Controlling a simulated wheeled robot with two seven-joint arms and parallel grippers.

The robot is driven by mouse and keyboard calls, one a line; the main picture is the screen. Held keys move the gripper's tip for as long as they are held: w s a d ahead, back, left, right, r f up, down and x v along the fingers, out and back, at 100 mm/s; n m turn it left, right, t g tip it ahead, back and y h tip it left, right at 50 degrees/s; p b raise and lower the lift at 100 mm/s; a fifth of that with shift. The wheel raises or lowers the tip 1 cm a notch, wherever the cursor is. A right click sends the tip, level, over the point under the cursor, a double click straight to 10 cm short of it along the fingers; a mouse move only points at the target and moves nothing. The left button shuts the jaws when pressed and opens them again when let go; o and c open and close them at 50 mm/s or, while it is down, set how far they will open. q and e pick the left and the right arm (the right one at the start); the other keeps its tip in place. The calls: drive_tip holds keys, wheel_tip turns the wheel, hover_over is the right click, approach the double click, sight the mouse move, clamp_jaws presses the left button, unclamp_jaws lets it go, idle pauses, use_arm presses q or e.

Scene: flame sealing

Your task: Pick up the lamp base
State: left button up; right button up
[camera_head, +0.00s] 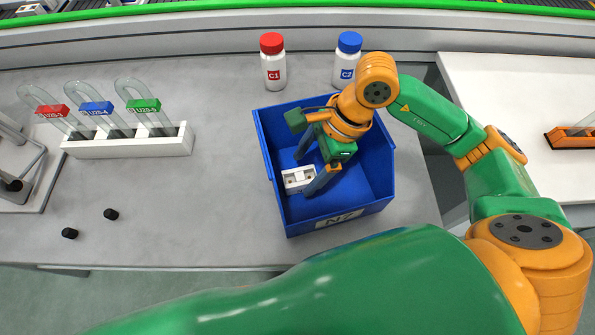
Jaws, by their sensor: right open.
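A small white block with dark spots on top, which looks like the lamp base (297,179), lies inside the blue bin (292,222) near its left wall. My right gripper (308,172) reaches down into the bin from above. Its two fingers are apart, one behind the white block and one at its front right side. Whether the fingers touch the block cannot be told. The near finger hides part of the block's right end. My left gripper is not in view.
White bottles with a red cap (273,70) and a blue cap (346,65) stand behind the bin. A white rack (130,146) with labelled glass tubes stands at left. Two black caps (111,214) lie on the grey table. The bin's walls surround my gripper.

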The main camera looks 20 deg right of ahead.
sight(300, 176)
drive_tip(key=x, duration=0.4)
drive_tip(key=shift+w+d, duration=0.15)
drive_tip(key=shift+w, duration=0.05)
drive_tip(key=shift+s+r, duration=0.1)
clamp_jaws()
